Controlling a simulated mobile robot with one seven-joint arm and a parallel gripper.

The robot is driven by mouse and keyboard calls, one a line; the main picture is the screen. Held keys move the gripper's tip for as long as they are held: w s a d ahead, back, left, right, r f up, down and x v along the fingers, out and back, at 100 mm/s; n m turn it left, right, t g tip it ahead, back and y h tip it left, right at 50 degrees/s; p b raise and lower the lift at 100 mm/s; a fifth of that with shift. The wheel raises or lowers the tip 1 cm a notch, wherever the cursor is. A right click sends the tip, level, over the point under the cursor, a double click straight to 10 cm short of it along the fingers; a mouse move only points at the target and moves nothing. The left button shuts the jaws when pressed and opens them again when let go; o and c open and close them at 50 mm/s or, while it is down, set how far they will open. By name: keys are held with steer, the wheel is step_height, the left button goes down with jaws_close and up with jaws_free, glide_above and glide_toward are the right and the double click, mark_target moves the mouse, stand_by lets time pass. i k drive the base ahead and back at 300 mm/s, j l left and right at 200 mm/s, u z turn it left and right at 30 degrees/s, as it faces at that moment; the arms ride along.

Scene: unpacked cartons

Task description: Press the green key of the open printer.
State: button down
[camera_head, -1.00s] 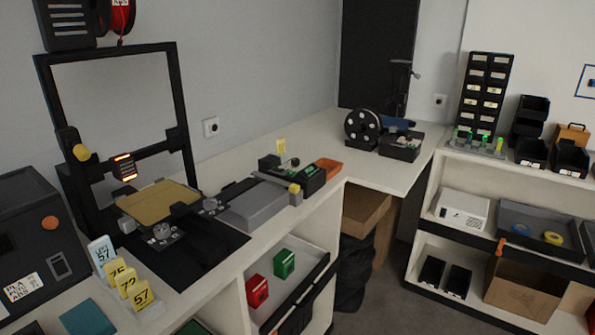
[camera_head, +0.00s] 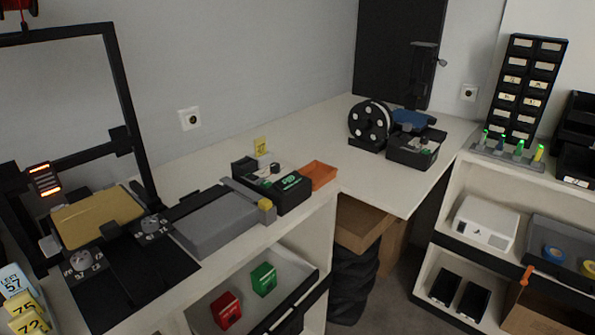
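An open-frame printer (camera_head: 122,110) stands at the left of the bench, with a tall black frame, a gold bed (camera_head: 98,217) and a print head with glowing orange bars (camera_head: 43,180). The frame's top and left side are partly cut off. Two grey knobs (camera_head: 152,226) sit on small plates at the bed's front. I cannot make out a green key on this printer. A small black unit (camera_head: 278,190) farther along the bench shows green patches (camera_head: 290,182); I cannot tell whether they are keys. My gripper is not in view.
A long grey block (camera_head: 218,222) with a yellow end lies between the printer and the black unit. An orange tray (camera_head: 319,175), a spool (camera_head: 370,123) and a dark machine (camera_head: 412,148) stand farther back. Number tags (camera_head: 25,310) are at lower left. Grey floor shows between bench and shelves.

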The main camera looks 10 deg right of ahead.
mark_target(267, 183)
steer(key=i+l+z, duration=0.2)
steer(key=i+l, duration=0.25)
steer(key=l, duration=0.25)
steer(key=i+l+z, duration=0.2)
steer(key=i+l, duration=0.35)
